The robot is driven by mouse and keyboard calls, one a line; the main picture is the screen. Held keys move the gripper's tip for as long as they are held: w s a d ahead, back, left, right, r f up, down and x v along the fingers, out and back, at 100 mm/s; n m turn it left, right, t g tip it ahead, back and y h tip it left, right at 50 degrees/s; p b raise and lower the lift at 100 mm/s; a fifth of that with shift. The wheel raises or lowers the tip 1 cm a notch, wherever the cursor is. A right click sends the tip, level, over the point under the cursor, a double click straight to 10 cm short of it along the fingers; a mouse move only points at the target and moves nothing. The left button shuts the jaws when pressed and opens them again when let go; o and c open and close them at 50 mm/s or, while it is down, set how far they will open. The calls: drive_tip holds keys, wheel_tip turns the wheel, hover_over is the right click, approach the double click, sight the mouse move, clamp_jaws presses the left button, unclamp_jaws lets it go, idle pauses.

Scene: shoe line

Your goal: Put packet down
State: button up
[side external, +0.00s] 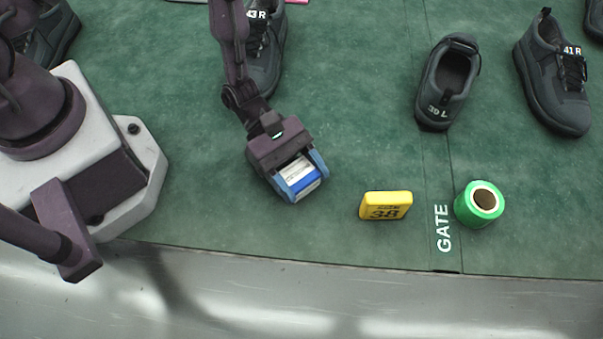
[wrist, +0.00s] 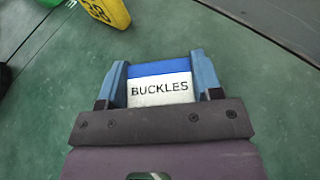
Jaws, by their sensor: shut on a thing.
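The packet (side external: 300,176) is a small white and blue block between the blue fingers of my gripper (side external: 299,183). In the wrist view the packet (wrist: 160,88) reads "BUCKLES", with a blue band along its far edge. My gripper (wrist: 161,82) is shut on it, one finger on each side. The packet is close above the green mat (side external: 200,215), left of the yellow block. I cannot tell whether it touches the mat.
A yellow block (side external: 385,206) marked 38 stands to the right, then a green roll (side external: 479,204) by the word GATE. Dark shoes, including 39 L (side external: 446,82) and 41 R (side external: 553,76), stand farther back. The mat's front edge borders a grey metal surface (side external: 300,300). Mat around the packet is clear.

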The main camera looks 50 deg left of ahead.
drive_tip(key=shift+f, duration=0.15)
drive_tip(key=o, duration=1)
